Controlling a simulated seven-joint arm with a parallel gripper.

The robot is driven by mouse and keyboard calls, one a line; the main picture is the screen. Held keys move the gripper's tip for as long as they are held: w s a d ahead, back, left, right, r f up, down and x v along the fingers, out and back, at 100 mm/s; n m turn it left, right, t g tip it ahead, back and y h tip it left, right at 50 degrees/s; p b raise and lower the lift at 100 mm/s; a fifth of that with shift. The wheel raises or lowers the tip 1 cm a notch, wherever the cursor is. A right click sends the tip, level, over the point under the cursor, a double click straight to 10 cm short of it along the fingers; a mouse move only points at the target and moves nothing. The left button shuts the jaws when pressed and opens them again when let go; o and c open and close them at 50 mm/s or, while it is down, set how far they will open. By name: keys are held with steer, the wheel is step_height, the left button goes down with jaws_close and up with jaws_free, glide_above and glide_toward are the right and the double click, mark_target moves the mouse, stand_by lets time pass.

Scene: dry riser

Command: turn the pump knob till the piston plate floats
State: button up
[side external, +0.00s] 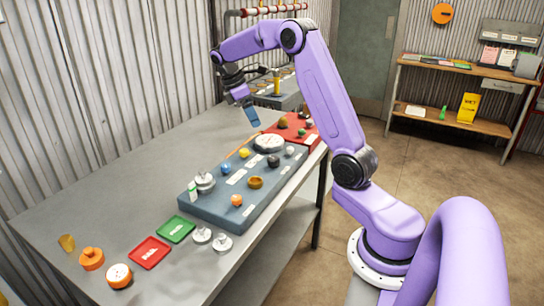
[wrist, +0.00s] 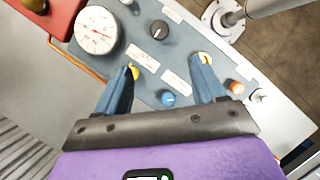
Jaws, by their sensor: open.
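A blue-grey control box (side external: 221,207) lies on the workbench. It carries a black knob (side external: 273,161), a blue knob (side external: 226,168), a yellow knob (side external: 244,153) and an orange knob (side external: 236,200). I cannot read their labels, so I cannot tell which is the pump knob. A round silver stack (side external: 204,183) stands at the box's left end; I cannot tell whether it is the piston plate. My gripper (side external: 252,115) is open, empty and raised above the bench. In the wrist view, the blue knob (wrist: 168,98) shows between my gripper's fingers (wrist: 166,64), below them.
A white dial gauge (wrist: 96,31) sits on the box. A red box (side external: 290,130) with small knobs adjoins it at the back. Red (side external: 149,252) and green (side external: 176,229) trays, silver discs (side external: 222,243) and orange pieces (side external: 92,258) lie at the front. The bench's left side is clear.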

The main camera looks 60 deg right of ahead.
mark_target(273, 158)
steer(key=x, duration=1.7)
steer(key=shift+d+f, duration=0.15)
steer(key=shift+f, duration=0.05)
steer(key=c, duration=1.1)
